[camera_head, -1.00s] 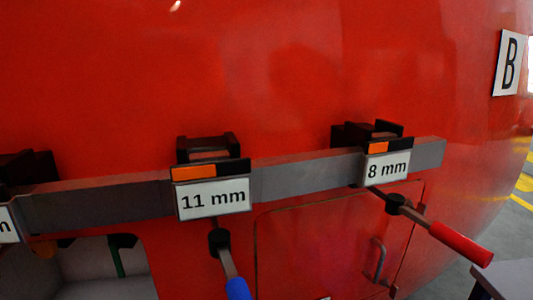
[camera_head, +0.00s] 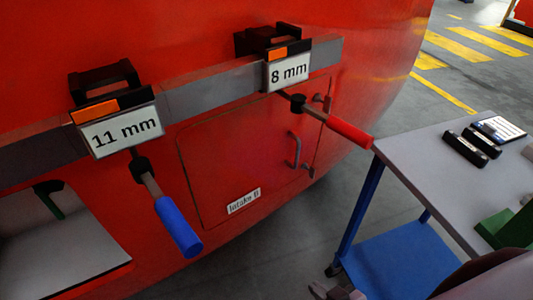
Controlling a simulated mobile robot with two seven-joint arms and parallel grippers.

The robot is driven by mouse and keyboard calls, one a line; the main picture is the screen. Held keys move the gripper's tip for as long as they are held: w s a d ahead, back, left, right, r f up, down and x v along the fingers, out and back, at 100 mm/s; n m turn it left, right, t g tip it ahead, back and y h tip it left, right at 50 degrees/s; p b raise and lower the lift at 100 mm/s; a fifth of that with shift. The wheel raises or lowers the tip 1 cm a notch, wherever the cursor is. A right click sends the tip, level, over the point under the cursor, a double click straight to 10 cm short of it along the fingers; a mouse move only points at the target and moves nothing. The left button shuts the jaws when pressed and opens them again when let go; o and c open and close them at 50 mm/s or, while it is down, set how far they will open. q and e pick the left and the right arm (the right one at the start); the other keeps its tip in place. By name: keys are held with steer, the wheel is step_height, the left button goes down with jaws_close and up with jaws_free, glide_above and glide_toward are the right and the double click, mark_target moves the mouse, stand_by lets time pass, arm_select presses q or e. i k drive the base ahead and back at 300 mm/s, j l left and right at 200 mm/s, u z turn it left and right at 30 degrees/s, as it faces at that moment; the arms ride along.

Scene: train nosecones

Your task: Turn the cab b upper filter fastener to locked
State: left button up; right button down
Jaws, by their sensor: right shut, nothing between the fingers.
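The red cab wall has a closed hatch (camera_head: 235,165) with the label "Intake B" (camera_head: 243,201) and a bar handle (camera_head: 294,150). A small fitting (camera_head: 318,100) shows near the hatch's upper right corner, partly behind the red-handled tool; I cannot tell whether it is the upper filter fastener or how it is turned. My right gripper (camera_head: 335,292) is shut and empty at the bottom edge, below the hatch and apart from it, mostly cut off. My left gripper is not in view.
A rail on the wall holds a blue-handled tool (camera_head: 179,227) under "11 mm" and a red-handled tool (camera_head: 349,132) under "8 mm". A grey-topped cart (camera_head: 430,165) with a blue lower shelf stands at right. An open recess is at lower left.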

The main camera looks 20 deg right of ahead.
mark_target(328, 102)
steer(key=k+l+z, duration=0.1)
steer(key=z, duration=0.25)
steer(key=l+z, duration=0.55)
steer(key=z, duration=0.15)
steer(key=k+l+z, duration=0.1)
steer(key=l, duration=0.95)
steer(key=j, duration=0.25)
steer(key=i+j, duration=0.15)
steer(key=j, duration=0.15)
